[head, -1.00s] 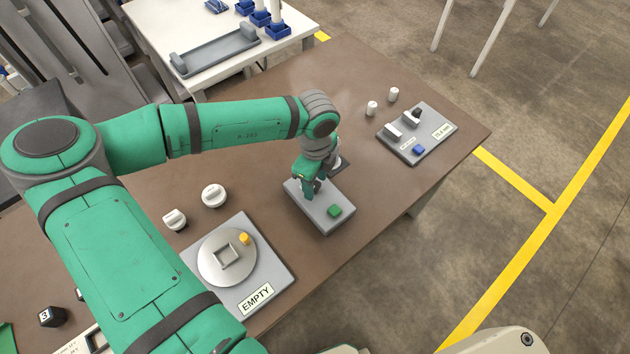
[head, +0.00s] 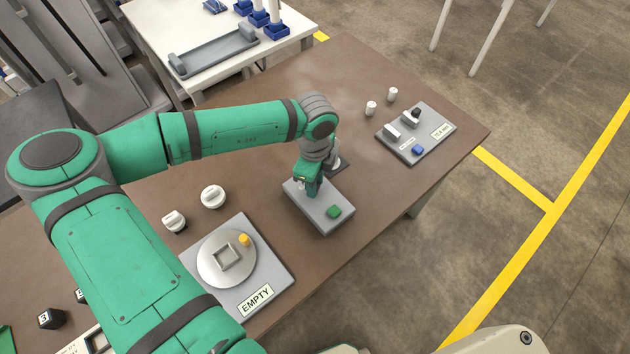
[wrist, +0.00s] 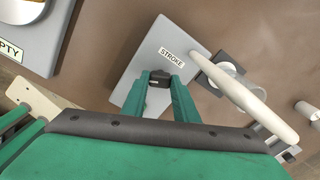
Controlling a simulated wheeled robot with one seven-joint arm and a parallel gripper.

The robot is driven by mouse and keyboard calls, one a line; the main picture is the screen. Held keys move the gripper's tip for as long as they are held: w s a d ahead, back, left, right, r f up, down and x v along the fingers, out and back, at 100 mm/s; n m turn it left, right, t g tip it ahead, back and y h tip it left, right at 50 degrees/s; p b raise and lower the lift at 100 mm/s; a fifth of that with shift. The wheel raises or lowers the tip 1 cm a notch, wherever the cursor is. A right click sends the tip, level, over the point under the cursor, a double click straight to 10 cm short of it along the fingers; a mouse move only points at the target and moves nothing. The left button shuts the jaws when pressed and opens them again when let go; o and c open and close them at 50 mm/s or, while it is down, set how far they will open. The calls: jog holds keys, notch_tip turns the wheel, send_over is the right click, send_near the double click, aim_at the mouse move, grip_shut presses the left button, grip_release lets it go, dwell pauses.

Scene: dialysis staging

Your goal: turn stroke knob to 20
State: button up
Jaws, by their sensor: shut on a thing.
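The stroke unit is a grey box (head: 322,218) on the brown table, with a green button (head: 334,211) on top. In the wrist view, its top (wrist: 146,58) carries a "STROKE" label (wrist: 172,58). The dark stroke knob (wrist: 158,80) sits between the fingers of my gripper (wrist: 160,82), which is shut on it. In the head view, my gripper (head: 307,188) is over the far left part of the box and hides the knob. No scale or pointer reading can be made out.
A pale rod (wrist: 248,98) lies across the wrist view close beside the gripper. Left of the box stand a plate marked "EMPTY" (head: 257,300) and two white knobs (head: 212,196). A grey panel with a blue button (head: 417,149) is at the right.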

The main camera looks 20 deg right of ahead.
jog(key=shift+n, duration=0.7)
jog(key=n, duration=0.5)
jog(key=shift+a+n, duration=0.1)
jog(key=shift+n, duration=0.2)
jog(key=n, duration=0.5)
jog(key=shift+w+n, duration=0.1)
jog(key=shift+n, duration=0.3)
jog(key=o, duration=1.1)
jog(key=shift+c, duration=0.2)
